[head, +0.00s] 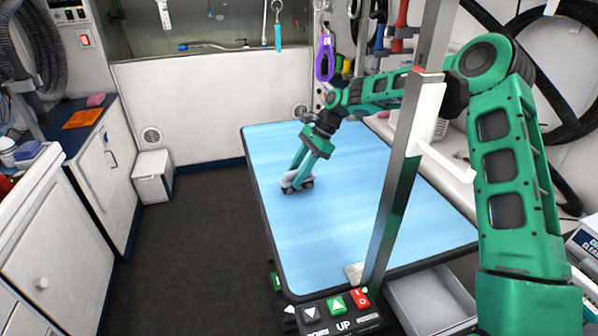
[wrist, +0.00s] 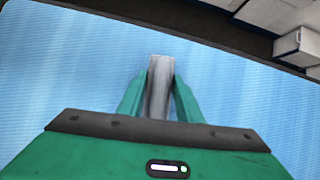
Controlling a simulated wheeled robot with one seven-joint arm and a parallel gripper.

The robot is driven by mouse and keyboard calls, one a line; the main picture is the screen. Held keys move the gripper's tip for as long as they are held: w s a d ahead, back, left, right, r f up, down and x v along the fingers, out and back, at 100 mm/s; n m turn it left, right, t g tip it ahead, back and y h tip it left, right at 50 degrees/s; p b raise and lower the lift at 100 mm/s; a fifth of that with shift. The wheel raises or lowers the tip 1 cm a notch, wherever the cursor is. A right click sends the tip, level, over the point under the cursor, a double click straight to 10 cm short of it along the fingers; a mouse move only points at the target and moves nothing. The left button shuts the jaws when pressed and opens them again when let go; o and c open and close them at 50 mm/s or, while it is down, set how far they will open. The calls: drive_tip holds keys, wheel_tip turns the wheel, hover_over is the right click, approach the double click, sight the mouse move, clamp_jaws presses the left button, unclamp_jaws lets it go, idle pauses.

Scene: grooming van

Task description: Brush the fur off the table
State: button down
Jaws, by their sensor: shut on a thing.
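The grooming table (head: 340,235) has a light blue ribbed top with a dark edge. It also fills most of the wrist view (wrist: 60,70). My gripper (head: 297,180) points down at the table's left half and is shut on a grey thing, apparently the brush (head: 291,177). In the wrist view the brush (wrist: 160,85) stands between the two green fingers. It is at or just above the tabletop; I cannot tell whether it touches. Its underside is hidden. I can make out no fur on the table.
A metal post (head: 395,190) rises at the table's front edge, beside a control box (head: 340,312) with buttons. A purple loop (head: 325,57) hangs over the far edge. A grey bin (head: 432,300) stands front right. White cabinets (head: 60,215) line the left; the dark floor between is clear.

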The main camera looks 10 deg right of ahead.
drive_tip(key=shift+s+d, duration=0.2)
drive_tip(key=shift+s, duration=0.9)
drive_tip(key=shift+s+d, duration=0.2)
drive_tip(key=shift+s, duration=0.85)
drive_tip(key=shift+s+d+f, duration=0.1)
drive_tip(key=shift+s+d, duration=0.15)
drive_tip(key=shift+s, duration=0.9)
drive_tip(key=shift+s+d+f, duration=0.1)
drive_tip(key=shift+s+d, duration=0.15)
drive_tip(key=shift+s, duration=0.85)
drive_tip(key=shift+s+d+r, duration=0.1)
drive_tip(key=shift+s+d, duration=0.05)
drive_tip(key=shift+s, duration=0.75)
drive_tip(key=shift+s+d+r, duration=0.1)
drive_tip(key=shift+s+d, duration=0.1)
drive_tip(key=shift+s, duration=0.7)
drive_tip(key=shift+s+d+r, duration=0.1)
drive_tip(key=shift+s+d, duration=0.05)
drive_tip(key=shift+s, duration=0.75)
drive_tip(key=shift+s, duration=0.1)
drive_tip(key=shift+s+d+f, duration=0.1)
drive_tip(key=shift+s+d, duration=0.1)
drive_tip(key=shift+s, duration=0.85)
drive_tip(key=shift+s+d, duration=0.25)
drive_tip(key=shift+s, duration=0.85)
drive_tip(key=shift+s+d+f, duration=0.1)
drive_tip(key=shift+s+d, duration=0.1)
drive_tip(key=shift+s, duration=0.85)
drive_tip(key=shift+r, duration=0.15)
drive_tip(key=shift+r, duration=2.95)
